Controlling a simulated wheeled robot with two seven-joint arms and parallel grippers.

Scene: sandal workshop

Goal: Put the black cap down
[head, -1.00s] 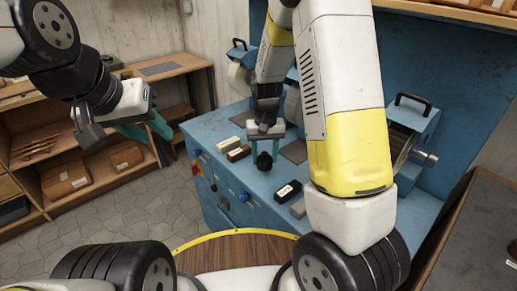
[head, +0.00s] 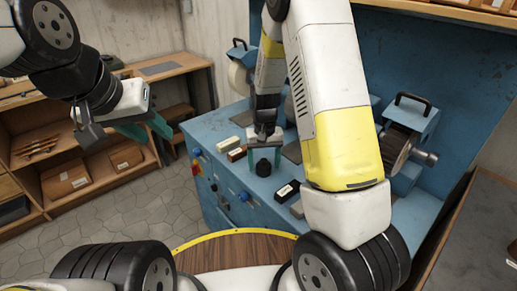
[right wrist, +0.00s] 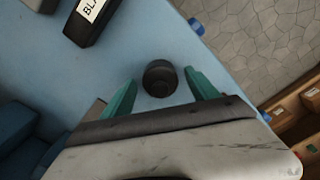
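The black cap (head: 263,167) stands on the blue bench top (head: 262,190), near its front edge. It also shows in the right wrist view (right wrist: 160,78). My right gripper (head: 264,158) is open just above and behind the cap. In the right wrist view its teal fingertips (right wrist: 160,83) are on either side of the cap, with a gap on each side. My left gripper (head: 156,130) is empty, off to the left in front of the wooden shelves, with its teal fingers apart.
A black labelled block (head: 288,191) lies right of the cap. A white block (head: 229,144) and a dark brown block (head: 238,153) lie to its left. Machines with a wheel (head: 396,148) stand behind. A blue knob (head: 244,196) is on the bench front.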

